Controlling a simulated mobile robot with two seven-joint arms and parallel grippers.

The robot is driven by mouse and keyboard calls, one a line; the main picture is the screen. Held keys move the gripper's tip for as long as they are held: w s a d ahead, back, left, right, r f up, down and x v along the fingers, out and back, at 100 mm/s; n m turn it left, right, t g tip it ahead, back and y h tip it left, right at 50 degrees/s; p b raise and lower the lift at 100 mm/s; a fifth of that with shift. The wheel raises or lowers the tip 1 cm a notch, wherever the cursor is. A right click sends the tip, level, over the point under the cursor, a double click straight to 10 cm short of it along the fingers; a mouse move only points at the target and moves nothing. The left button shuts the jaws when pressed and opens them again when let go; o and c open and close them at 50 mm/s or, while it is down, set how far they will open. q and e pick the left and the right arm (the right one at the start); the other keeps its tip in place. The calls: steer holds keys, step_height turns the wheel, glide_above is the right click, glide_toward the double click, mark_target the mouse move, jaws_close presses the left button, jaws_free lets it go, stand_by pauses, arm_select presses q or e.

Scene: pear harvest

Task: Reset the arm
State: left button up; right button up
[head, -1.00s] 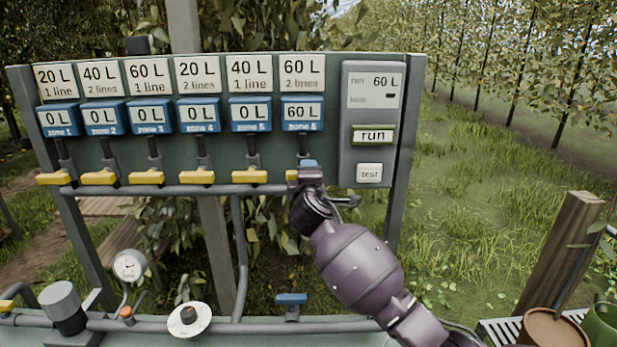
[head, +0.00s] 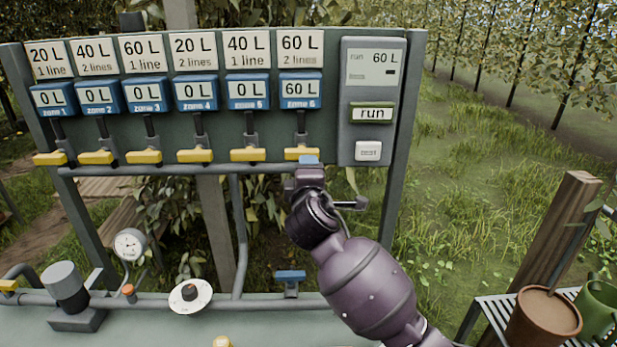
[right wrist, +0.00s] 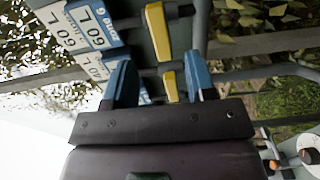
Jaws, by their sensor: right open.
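My right gripper (head: 308,163) is open, just below the zone 6 yellow handle (head: 301,154) at the right end of the handle row on the panel (head: 330,130). In the right wrist view its blue fingers (right wrist: 161,82) stand apart with nothing held between them. Yellow handles show beyond the fingers, one near the top (right wrist: 158,30) and one between them in the picture. The zone 6 display (head: 300,89) reads 60 L; the other zones read 0 L. My left gripper is not in view.
A control box with a run button (head: 371,113) and a test button (head: 368,151) is right of the handles. A pipe runs below them. A gauge (head: 130,244), a dial (head: 190,294) and a blue valve (head: 290,277) sit lower. A brown pot (head: 543,318) stands at the lower right.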

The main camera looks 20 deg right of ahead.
steer(key=shift+s+a, duration=0.15)
steer(key=shift+s, duration=0.45)
steer(key=s+d+f+m+g+y, duration=0.1)
steer(key=s+d+f+m+g, duration=0.3)
steer(key=s+f, duration=0.45)
steer(key=s+d+f+m+g, duration=0.3)
steer(key=s+d+f+m, duration=0.1)
steer(key=s+f, duration=0.5)
steer(key=s+d+f+m+g+y, duration=0.1)
steer(key=s+f+m+g, duration=0.25)
steer(key=s, duration=0.75)
steer(key=s+d+f+m+g+y, duration=0.1)
steer(key=s+d+f+m+g, duration=0.2)
steer(key=s, duration=0.8)
steer(key=w+f+t, duration=0.3)
steer(key=f+t, duration=0.1)
steer(key=f, duration=0.1)
steer(key=w+a+f+t+y, duration=0.1)
steer(key=w+f+t, duration=0.2)
steer(key=f, duration=0.3)
steer(key=shift+w+a+f+t, duration=0.25)
steer(key=shift+w+t, duration=0.1)
steer(key=shift+w, duration=0.25)
